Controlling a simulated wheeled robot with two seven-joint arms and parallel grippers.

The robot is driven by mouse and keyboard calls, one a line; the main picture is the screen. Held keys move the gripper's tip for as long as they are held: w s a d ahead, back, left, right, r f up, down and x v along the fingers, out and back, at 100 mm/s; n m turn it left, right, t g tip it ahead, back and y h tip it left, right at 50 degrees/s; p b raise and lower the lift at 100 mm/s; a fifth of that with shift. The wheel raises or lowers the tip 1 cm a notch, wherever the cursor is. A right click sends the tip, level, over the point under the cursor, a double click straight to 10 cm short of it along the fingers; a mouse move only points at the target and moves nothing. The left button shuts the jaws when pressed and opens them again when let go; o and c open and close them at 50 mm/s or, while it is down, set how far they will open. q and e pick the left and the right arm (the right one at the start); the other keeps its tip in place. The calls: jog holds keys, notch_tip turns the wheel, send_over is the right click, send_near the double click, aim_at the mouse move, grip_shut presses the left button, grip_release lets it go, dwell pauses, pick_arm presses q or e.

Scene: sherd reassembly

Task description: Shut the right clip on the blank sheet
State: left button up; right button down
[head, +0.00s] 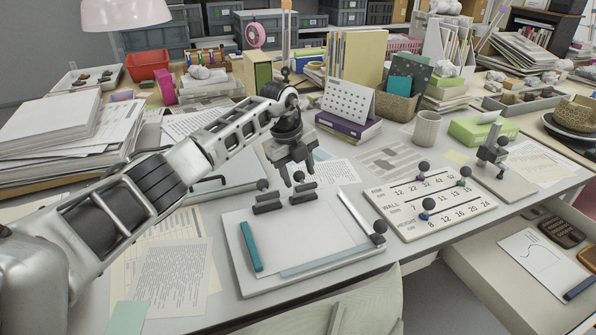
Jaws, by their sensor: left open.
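The blank sheet (305,232) lies on a pale board (245,285) at the front middle of the desk. Two dark clips are at the board's back edge: the left clip (267,204) and the right clip (304,191). A dark round knob (298,176) stands up at the right clip. My left gripper (299,179) is open, pointing down just above the right clip, with its fingers about either side of the knob; contact cannot be told. Whether the right clip is open or shut is too small to tell. My right gripper is not in view.
A teal bar (251,247) lies along the board's left side, and a pale rail with a dark knob (380,226) along its right. A card with number scales (432,203) lies to the right. An open drawer (490,262) is at the right front. Papers and books crowd the back.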

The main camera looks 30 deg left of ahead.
pick_arm(q)
jog(key=c, duration=1)
